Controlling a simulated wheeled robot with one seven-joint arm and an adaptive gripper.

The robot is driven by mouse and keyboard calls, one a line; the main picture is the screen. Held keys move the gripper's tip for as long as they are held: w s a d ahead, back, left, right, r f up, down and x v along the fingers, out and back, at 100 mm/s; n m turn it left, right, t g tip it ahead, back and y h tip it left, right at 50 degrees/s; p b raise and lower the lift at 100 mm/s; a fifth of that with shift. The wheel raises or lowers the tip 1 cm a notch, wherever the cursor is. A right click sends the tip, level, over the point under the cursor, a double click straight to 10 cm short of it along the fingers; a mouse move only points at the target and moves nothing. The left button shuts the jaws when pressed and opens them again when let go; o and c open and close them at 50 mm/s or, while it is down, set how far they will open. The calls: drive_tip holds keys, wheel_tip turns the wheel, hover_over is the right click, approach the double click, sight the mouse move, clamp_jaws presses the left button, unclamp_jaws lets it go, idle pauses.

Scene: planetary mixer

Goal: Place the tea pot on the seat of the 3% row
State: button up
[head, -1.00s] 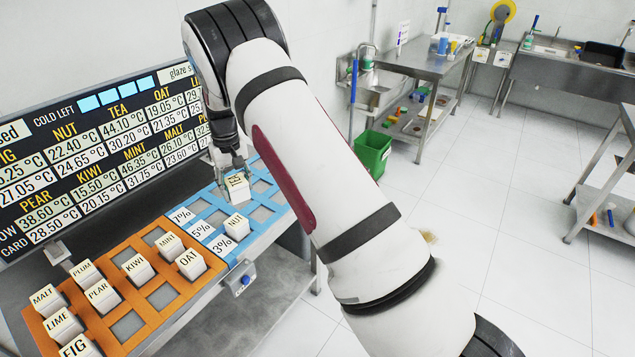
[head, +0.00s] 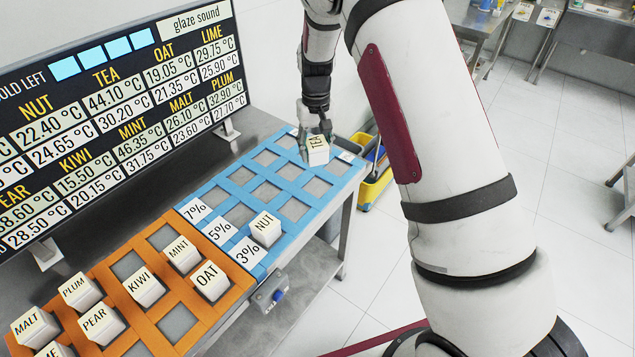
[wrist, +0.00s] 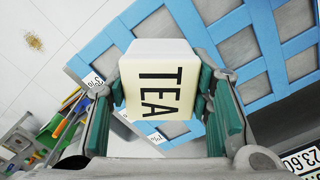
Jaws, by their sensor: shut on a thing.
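The tea pot, a white block marked TEA (head: 317,151), is held between the fingers of my gripper (head: 318,132). In the wrist view the tea pot (wrist: 160,80) sits between two green finger pads, its lettering facing the camera. It appears to be above the far right end of the blue rack (head: 228,186); its exact height is unclear. The 3% label (head: 247,252) marks the near-edge row. The nut pot (head: 265,229) occupies the seat beside that label. The 3% row's seats to the right (head: 294,209) look empty, up to the part near my gripper.
An orange rack (head: 140,320) at lower left holds several white pots, including the oat pot (head: 210,281). A display board (head: 120,110) with temperatures stands behind the racks. A yellow bin (head: 374,188) stands beyond the table's right end.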

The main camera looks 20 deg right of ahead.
drive_tip(key=f, duration=0.1)
drive_tip(key=b, duration=0.1)
drive_tip(key=f+b, duration=0.1)
drive_tip(key=shift+s+a+f+m, duration=0.25)
drive_tip(key=shift+s+f+m, duration=0.05)
drive_tip(key=shift+m, duration=0.1)
drive_tip(key=s+m, duration=0.1)
drive_tip(key=s+a+f+m+b, duration=0.1)
drive_tip(key=s, duration=0.1)
drive_tip(key=s+f+m+b, duration=0.1)
drive_tip(key=s, duration=0.1)
drive_tip(key=shift+a, duration=0.2)
drive_tip(key=s+a+m, duration=0.1)
drive_tip(key=s+m, duration=0.6)
drive_tip(key=s, duration=0.3)
drive_tip(key=w+d, duration=0.1)
drive_tip(key=w, duration=0.4)
drive_tip(key=w+d+f+b, duration=0.1)
drive_tip(key=w, duration=0.4)
drive_tip(key=w+d+f, duration=0.1)
drive_tip(key=w, duration=0.4)
drive_tip(key=shift+f, duration=0.2)
drive_tip(key=shift+w+f, duration=0.1)
drive_tip(key=shift+f, duration=1.65)
drive_tip(key=shift+f, duration=0.15)
drive_tip(key=o, duration=1.4)
drive_tip(key=shift+o, duration=0.2)
